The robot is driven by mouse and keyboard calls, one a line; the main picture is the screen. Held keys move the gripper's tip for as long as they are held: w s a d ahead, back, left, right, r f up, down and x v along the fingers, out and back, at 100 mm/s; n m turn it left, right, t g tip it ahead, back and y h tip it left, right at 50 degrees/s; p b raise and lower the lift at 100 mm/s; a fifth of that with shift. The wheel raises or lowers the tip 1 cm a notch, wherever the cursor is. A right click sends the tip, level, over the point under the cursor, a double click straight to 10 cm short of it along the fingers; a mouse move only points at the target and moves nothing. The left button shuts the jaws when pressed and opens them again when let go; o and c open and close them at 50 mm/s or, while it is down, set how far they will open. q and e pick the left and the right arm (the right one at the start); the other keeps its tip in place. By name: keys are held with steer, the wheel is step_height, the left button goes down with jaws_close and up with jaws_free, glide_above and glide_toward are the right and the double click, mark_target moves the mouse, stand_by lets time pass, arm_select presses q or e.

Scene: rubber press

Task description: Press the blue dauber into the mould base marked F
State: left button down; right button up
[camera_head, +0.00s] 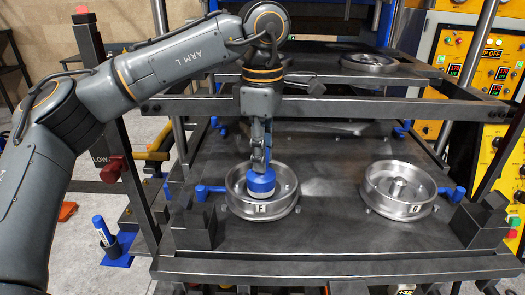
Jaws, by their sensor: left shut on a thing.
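The mould base marked F (286,203) is a round metal ring on the dark press plate, left of centre, with its F label at the front. My left gripper (260,163) points down over it and is shut on the blue dauber (262,182). The dauber and gripper hide part of the ring's inside. My right gripper is not in view.
A second mould base marked G (373,185) sits on the press plate (325,225) at the right. Blue clamps flank the moulds. A dark crossbar (350,106) spans behind them. A yellow control cabinet (475,70) stands at the right. A blue holder with a marker (103,231) is at the left.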

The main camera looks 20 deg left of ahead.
arm_select(q)
steer(key=shift+f, duration=0.3)
stand_by(0.5)
steer(key=shift+f, duration=0.2)
stand_by(1.2)
steer(key=shift+r+p, duration=2.7)
steer(key=shift+r, duration=1.25)
